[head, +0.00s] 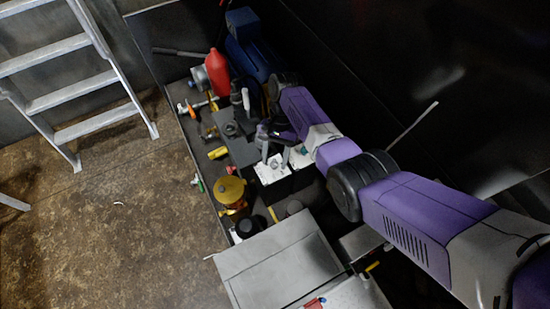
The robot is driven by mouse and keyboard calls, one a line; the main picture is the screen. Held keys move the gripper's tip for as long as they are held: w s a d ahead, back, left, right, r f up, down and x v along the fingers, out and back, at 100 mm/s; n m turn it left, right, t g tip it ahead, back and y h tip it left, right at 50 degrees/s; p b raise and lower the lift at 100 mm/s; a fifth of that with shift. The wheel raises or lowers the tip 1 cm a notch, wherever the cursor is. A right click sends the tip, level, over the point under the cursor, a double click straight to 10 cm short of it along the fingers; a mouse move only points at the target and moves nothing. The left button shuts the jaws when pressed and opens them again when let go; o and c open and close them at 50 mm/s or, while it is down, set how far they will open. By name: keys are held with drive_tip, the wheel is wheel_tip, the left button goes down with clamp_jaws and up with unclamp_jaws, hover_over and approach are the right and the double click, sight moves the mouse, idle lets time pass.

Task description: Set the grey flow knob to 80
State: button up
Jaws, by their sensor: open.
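My gripper (275,153) is in the head view near the middle, at the end of my purple and white arm. Its two grey fingers are apart and point down over a small white plate (268,177) on a dark box. A small grey shape (274,162), perhaps the grey flow knob, shows on the plate between the fingertips. I cannot tell whether the fingers touch it. Its scale and setting are too small to read.
A red bottle (217,73), a dark round fitting (231,129) and a yellow-brown pot (230,189) stand on the crowded bench. A grey metal cabinet (277,262) is in front. A ladder (80,90) stands at the left. The brown floor (110,225) is mostly clear.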

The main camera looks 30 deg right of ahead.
drive_tip(key=v, duration=0.7)
drive_tip(key=shift+r, duration=0.25)
drive_tip(key=shift+d, duration=0.1)
